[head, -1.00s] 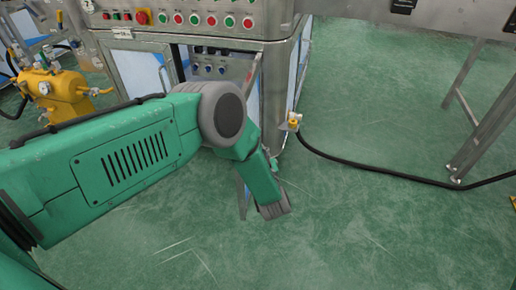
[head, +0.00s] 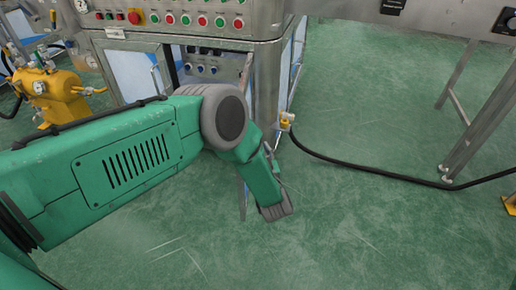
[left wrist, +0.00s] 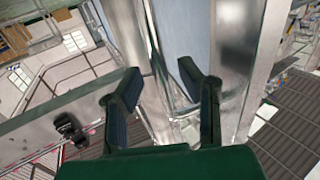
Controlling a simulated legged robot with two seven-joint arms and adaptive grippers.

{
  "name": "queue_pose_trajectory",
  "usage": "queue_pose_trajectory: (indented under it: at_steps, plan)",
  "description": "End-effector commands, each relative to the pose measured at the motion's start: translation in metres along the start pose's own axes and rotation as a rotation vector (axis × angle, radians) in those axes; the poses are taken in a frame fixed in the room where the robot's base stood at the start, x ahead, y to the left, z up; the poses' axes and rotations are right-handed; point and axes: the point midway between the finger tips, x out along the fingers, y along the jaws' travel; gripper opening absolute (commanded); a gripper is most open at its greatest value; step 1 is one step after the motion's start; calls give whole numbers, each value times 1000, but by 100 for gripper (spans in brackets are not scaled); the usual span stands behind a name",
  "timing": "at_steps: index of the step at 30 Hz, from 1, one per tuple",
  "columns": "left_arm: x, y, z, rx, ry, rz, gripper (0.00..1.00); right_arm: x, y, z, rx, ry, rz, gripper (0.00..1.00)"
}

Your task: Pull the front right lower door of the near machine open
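The near machine (head: 262,27) stands at the top of the head view. Its front right lower compartment (head: 213,68) is uncovered, with knobs showing inside. A thin upright strip (head: 242,203) below my arm looks like the edge of the swung-out door; my left arm hides most of it. I cannot tell whether a finger touches the door. My right gripper is not in view.
A yellow device (head: 55,92) stands at the left. A black cable (head: 375,173) runs over the green floor from the machine's corner to the right. A metal-legged frame (head: 470,105) stands at the right. The floor in front is clear.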

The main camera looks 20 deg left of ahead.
Motion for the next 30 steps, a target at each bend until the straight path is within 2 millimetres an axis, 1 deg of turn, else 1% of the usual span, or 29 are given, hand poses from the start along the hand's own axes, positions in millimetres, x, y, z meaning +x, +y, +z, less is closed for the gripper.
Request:
queue_pose_trajectory:
  at_steps: [6, 10, 13, 18, 22, 27, 30]
  plan:
    - [2, -1, -1, -1, 3, -1, 33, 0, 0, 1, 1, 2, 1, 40]
    - [-8, 0, -1, -1, 2, -1, 33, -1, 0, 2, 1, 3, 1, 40]
    - [-25, 0, -1, 0, 2, 2, 33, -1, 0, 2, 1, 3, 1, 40]
    - [-64, 2, 0, 2, 1, 3, 33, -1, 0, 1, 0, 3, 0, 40]
    - [-90, 2, 1, 3, -1, 2, 33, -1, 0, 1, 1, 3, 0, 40]
    - [-112, 2, 1, 3, 1, 1, 33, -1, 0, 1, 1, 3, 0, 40]
    - [-119, 2, 2, 2, 0, 0, 33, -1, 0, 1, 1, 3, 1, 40]
